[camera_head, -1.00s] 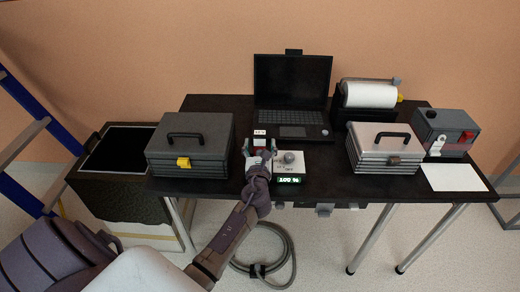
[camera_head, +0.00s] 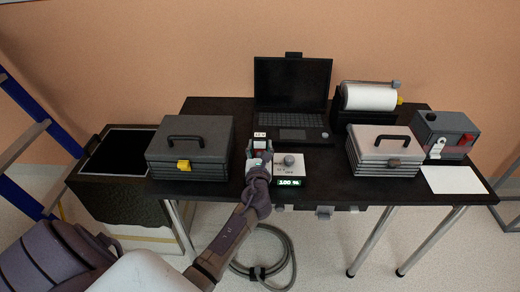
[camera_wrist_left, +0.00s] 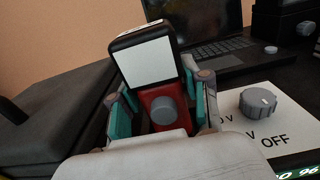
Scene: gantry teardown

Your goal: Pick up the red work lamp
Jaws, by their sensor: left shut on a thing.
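The red work lamp (camera_wrist_left: 158,101) has a red body, a grey knob and a white square panel at its top with a dark frame. It stands between the teal-padded fingers of my left gripper (camera_wrist_left: 163,112) in the left wrist view. In the head view my left gripper (camera_head: 258,152) is shut on the lamp (camera_head: 260,147) at the table's front, left of the dial box. Most of the lamp is hidden there by the gripper. I cannot tell whether its base touches the table. My right gripper is not in view.
A control box (camera_head: 289,170) with a dial and lit display is close on the right. A dark grey toolbox (camera_head: 190,147) stands left, a laptop (camera_head: 292,90) behind. A light toolbox (camera_head: 384,150), paper roll (camera_head: 369,97) and grey box (camera_head: 445,134) stand right on the black table (camera_head: 330,187).

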